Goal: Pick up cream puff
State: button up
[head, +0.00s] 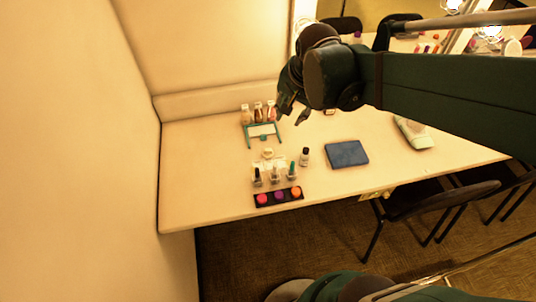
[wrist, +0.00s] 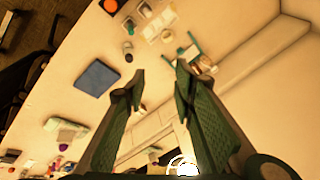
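My gripper (head: 292,116) hangs above the back of the table in the head view. Its two fingers stand apart with nothing between them, as the wrist view (wrist: 160,72) also shows. I cannot pick out a cream puff for certain. A small pale, roundish item (head: 268,153) lies on the table between the teal stand and the nail polish bottles, lower in the head view than my gripper; it may be the cream puff. It is too small to tell. My arm hides part of the table's back right.
A teal stand (head: 262,131) has several bottles (head: 258,111) behind it. Nail polish bottles (head: 275,175), a three-colour palette (head: 278,197) and a small dark-capped bottle (head: 305,157) stand in front. A blue flat case (head: 347,154) and a pale tube (head: 413,133) lie right. Chairs (head: 440,205) adjoin the front edge.

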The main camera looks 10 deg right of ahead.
jog(key=w+a+f+m+g+b, duration=0.25)
jog(key=w+f+m, duration=0.35)
jog(key=w+f, duration=0.4)
jog(key=m+g+b, duration=0.2)
jog(key=m+b, duration=0.1)
jog(key=m, duration=0.2)
send_over(268, 149)
notch_tip(268, 149, down, 15)
jog(key=shift+f+m, duration=0.4)
jog(key=shift+f, duration=0.1)
jog(key=shift+f, duration=1.15)
jog(key=shift+f, duration=0.1)
jog(key=shift+f+b, duration=0.6)
jog(key=shift+f, duration=1.95)
jog(key=shift+c, duration=0.6)
jog(key=c, duration=0.6)
